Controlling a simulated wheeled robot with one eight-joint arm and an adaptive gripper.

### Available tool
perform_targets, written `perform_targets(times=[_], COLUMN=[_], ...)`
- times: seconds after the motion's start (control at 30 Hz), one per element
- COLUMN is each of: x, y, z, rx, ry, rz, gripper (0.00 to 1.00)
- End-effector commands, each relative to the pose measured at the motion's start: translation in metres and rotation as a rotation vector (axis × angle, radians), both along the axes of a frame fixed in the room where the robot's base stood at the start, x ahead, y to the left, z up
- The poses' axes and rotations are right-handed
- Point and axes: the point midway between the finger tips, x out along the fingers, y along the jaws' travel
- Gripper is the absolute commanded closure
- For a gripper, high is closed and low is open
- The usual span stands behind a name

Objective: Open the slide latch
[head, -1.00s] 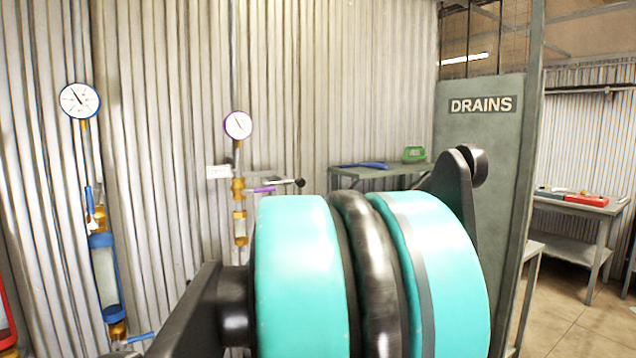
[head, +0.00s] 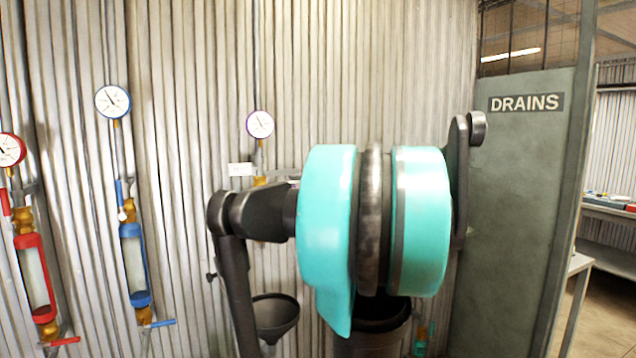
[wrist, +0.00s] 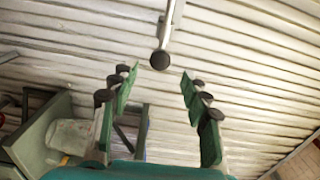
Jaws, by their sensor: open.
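My gripper (wrist: 160,72) is open and empty in the wrist view, its two green fingers spread left and right. A grey bar with a round dark knob (wrist: 160,60) comes down from the top, and the knob shows in the gap just beyond the fingertips. Whether it touches them I cannot tell, but the fingers are not closed on it. No part is clearly recognisable as a slide latch; the knobbed bar may be it. In the head view my teal and black arm hides the gripper and the wall behind it.
Corrugated wall carries a red-rimmed gauge (head: 10,150), a blue-rimmed gauge (head: 112,101) and a purple-rimmed gauge (head: 259,124), with pipes below. A grey panel marked DRAINS (head: 522,200) stands at right. A dark funnel (head: 274,315) is below my arm. A grey bench (wrist: 60,125) shows in the wrist view.

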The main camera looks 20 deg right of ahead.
Motion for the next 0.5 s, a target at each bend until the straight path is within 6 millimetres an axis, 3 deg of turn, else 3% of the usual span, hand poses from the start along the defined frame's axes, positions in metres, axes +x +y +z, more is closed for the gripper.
perform_targets(times=[0.3, 0.5], x=[0.063, 0.093], y=[0.003, 0.004], z=[0.000, 0.000], rx=[-0.001, -0.001], ry=[0.000, 0.000], rz=[0.003, 0.002], gripper=[0.53, 0.53])
